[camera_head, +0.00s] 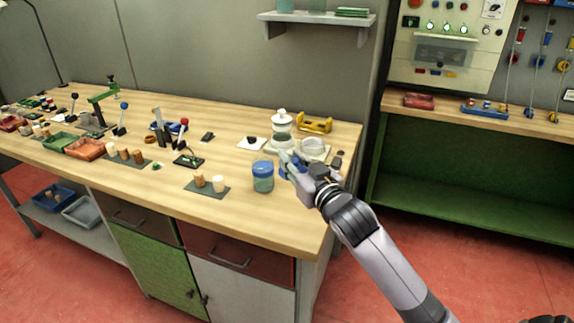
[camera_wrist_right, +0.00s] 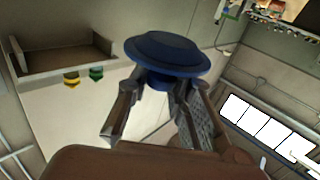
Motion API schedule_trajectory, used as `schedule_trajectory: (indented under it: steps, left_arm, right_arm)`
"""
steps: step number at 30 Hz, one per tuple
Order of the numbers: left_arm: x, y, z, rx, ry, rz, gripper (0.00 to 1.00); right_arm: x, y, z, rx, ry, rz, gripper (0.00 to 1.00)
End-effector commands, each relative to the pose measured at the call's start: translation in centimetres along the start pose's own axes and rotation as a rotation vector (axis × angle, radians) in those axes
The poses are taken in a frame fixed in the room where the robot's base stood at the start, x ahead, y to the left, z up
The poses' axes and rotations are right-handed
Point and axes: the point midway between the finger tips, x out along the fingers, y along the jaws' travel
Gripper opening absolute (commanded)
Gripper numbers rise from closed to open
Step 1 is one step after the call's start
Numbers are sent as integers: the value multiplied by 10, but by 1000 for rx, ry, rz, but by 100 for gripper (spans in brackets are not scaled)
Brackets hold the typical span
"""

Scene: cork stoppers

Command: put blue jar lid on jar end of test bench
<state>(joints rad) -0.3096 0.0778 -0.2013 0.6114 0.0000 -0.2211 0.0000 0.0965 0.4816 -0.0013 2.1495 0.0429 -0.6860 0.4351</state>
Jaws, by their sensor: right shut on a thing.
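My right gripper (camera_head: 289,160) is over the right end of the wooden bench (camera_head: 240,207). In the right wrist view, the gripper (camera_wrist_right: 160,86) is shut on the blue jar lid (camera_wrist_right: 168,50), a round dark-blue disc held by its narrower part. A bluish jar with a blue top (camera_head: 263,178) stands upright just left of the gripper. A jar with a white lid (camera_head: 281,124) stands farther back. My left gripper is out of view.
A yellow holder (camera_head: 315,122) is at the back right corner. A dark mat (camera_head: 206,187) with two corks lies left of the bluish jar. Small levers, trays and more corks fill the left part. The bench front near the right corner is clear.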

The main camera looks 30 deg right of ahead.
Motion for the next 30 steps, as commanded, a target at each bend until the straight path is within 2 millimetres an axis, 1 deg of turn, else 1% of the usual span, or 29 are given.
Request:
schedule_trajectory:
  steps: [1,3,6,8,11,21,24,27,30]
  left_arm:
    - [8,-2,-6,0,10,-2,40]
    - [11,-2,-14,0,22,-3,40]
    - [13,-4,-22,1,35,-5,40]
    - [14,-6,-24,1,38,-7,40]
    - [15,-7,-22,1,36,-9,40]
    - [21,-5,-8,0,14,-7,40]
    - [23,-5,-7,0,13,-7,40]
    - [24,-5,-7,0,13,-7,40]
    - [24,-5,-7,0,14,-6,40]
  right_arm:
    - [9,16,-11,-4,10,16,2]
    - [16,31,-25,4,10,33,2]
    - [21,45,-38,12,11,48,2]
    - [23,49,-37,15,9,53,2]
    - [24,50,-22,20,4,54,2]
    - [24,49,69,19,4,55,2]
    - [24,48,91,19,6,55,2]
    - [24,48,105,17,9,54,2]
    - [24,48,113,17,11,53,2]
